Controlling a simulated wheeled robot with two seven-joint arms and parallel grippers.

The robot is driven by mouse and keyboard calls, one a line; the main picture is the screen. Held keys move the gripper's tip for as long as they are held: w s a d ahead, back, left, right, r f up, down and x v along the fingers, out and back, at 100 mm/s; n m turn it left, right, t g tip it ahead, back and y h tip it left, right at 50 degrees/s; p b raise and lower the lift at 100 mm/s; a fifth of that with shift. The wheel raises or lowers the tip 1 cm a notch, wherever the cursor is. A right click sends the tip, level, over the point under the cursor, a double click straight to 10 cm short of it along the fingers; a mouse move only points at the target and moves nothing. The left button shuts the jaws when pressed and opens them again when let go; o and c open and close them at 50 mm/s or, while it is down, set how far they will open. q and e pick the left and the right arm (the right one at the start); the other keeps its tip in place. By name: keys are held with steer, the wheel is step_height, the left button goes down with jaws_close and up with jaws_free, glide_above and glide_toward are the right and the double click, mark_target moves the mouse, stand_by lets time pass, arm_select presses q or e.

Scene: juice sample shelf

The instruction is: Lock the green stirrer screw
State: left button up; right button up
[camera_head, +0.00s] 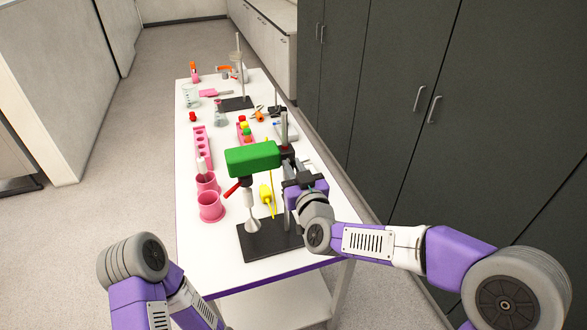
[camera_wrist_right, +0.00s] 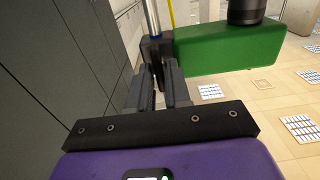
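The green stirrer (camera_head: 253,158) is a green block clamped to an upright metal rod, with a shaft and a pale paddle (camera_head: 253,225) hanging below it. In the right wrist view the green body (camera_wrist_right: 230,48) is at upper right, beside a black clamp (camera_wrist_right: 157,48) on the rod. My right gripper (camera_head: 289,166) is at the clamp, right of the green body. In the wrist view its two fingers (camera_wrist_right: 156,85) are apart and point at the clamp. A small dark part, perhaps the screw, shows between them; contact cannot be told. My left gripper is out of view.
The stand has a black base (camera_head: 268,243) near the table's front edge. Pink cups (camera_head: 210,207) and a pink rack (camera_head: 202,148) are to the left. A yellow item (camera_head: 266,194) is close to the rod. Dark cabinets (camera_head: 400,90) line the right side.

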jaws_close()
steer(key=m+b, duration=0.8)
steer(key=m, duration=0.1)
steer(key=m+b, duration=0.4)
steer(key=shift+w+d+f+b, duration=0.1)
steer(key=shift+d+f+b, duration=0.15)
steer(key=shift+b, duration=0.15)
steer(key=shift+r+m+b, duration=0.1)
steer(key=shift+m+b, duration=1.15)
steer(key=shift+m, duration=1.15)
